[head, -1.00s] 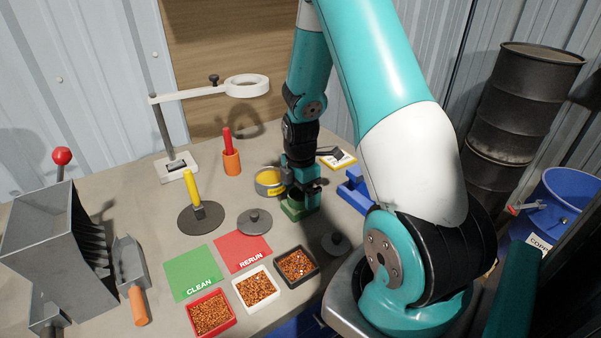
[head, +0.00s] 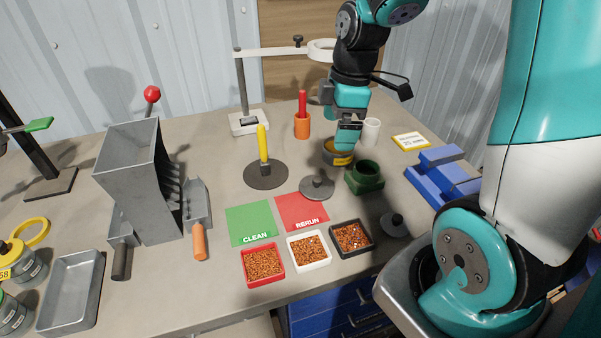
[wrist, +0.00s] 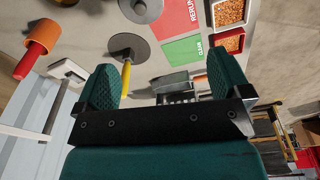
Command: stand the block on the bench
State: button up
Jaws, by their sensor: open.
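The block does not show in the wrist view.
A grey lidded disc (head: 317,187) lies left of the block and a blue V-shaped holder (head: 445,178) lies right. Three trays of granules, including a black one (head: 352,239), stand in front. A white cup (head: 371,131) and orange holder (head: 302,127) stand behind.

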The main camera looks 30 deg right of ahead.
jog(key=s+a+r+m+y, duration=0.1)
jog(key=s+a+r+m, duration=0.1)
jog(key=s+a, duration=0.5)
jog(key=s+a+r+m+y, duration=0.2)
jog(key=s+a+r, duration=0.3)
jog(key=a, duration=0.8)
jog(key=s+m, duration=0.1)
jog(key=s, duration=0.2)
jog(key=shift+s+m+g, duration=0.15)
jog(key=shift+m+g, duration=0.15)
jog(key=shift+g, duration=0.1)
